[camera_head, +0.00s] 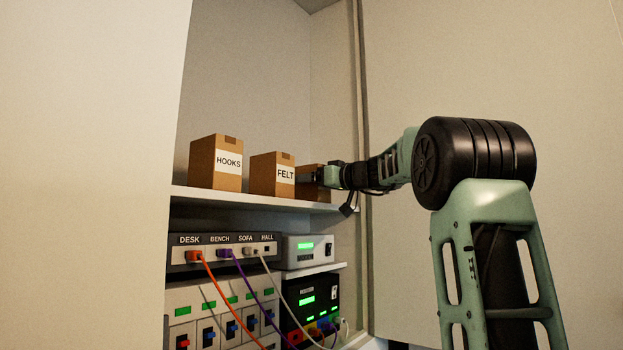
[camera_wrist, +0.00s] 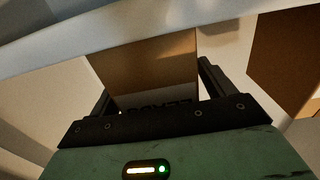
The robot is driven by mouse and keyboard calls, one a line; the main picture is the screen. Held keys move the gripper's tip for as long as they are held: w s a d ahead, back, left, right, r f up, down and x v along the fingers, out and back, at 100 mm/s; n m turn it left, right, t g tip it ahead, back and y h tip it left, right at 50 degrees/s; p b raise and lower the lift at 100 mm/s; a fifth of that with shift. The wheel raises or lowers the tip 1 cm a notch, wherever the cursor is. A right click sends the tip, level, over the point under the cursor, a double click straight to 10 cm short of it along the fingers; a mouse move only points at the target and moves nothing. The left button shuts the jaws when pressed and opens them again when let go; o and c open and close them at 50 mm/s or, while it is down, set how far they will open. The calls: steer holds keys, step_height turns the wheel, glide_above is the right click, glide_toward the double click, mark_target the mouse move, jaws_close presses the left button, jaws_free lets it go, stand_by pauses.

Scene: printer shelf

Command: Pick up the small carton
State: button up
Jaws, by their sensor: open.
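Three brown cartons stand in a row on the upper shelf. The rightmost, low-looking carton (camera_head: 309,186) is partly hidden behind my gripper (camera_head: 330,177) in the head view. In the wrist view a brown carton (camera_wrist: 155,62) stands between the two dark fingers of my gripper (camera_wrist: 154,84), one finger on each side. The fingers are open, and a gap shows beside the carton on the right. The lower part of its face has a pale label whose dark lettering I cannot read. Whether either finger touches the carton cannot be told.
The HOOKS carton (camera_head: 216,163) and FELT carton (camera_head: 272,174) stand to the left on the upper shelf (camera_head: 250,201). Another brown carton face (camera_wrist: 285,58) shows at right in the wrist view. Below are a cabled switch panel (camera_head: 222,240) and devices. A cabinet wall rises close on the right.

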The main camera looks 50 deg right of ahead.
steer(key=shift+c, duration=0.3)
steer(key=c, duration=1.1)
